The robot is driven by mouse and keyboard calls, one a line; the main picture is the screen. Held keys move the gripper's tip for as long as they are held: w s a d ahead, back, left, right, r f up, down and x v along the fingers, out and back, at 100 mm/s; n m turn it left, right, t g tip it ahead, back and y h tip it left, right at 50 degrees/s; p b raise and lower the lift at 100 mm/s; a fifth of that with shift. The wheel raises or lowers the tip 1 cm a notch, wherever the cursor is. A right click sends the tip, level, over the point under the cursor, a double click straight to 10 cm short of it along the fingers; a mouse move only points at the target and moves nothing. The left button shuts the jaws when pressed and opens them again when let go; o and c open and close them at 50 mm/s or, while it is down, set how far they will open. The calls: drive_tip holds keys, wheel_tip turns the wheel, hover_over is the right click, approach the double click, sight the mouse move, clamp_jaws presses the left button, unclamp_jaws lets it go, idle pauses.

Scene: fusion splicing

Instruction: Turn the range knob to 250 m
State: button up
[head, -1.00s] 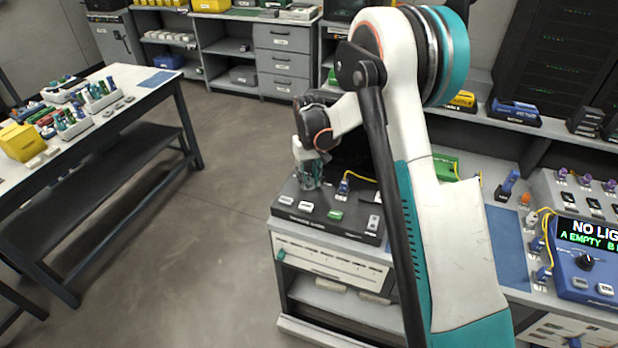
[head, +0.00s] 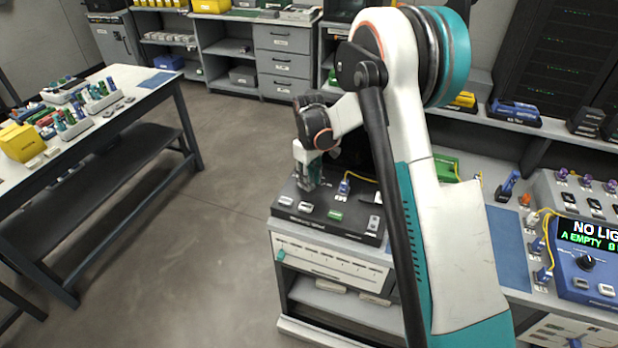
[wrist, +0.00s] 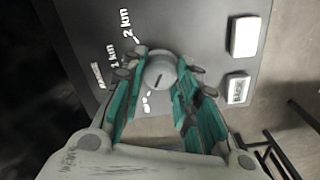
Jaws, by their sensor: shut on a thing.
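The range knob (wrist: 160,70) is a round grey knob on a dark panel in the wrist view, with a dark index line on its face. The labels "2 km" and "1 km" lie to its upper left. A further label at the left is too blurred to read, and another mark just below the knob is partly hidden. My gripper (wrist: 160,83) has its teal fingers on both sides of the knob, shut on it. In the head view my gripper (head: 310,178) is down on the dark instrument box (head: 318,224), and the knob is hidden there.
Two pale buttons (wrist: 244,37) sit on the panel right of the knob. A yellow cable (head: 362,178) and a blue connector (head: 344,187) are close to the gripper in the head view. A blue meter (head: 590,265) stands far right. Open floor lies left of the bench.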

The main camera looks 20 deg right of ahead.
drive_tip(key=o, duration=1.1)
wheel_tip(320, 180, up, 12)
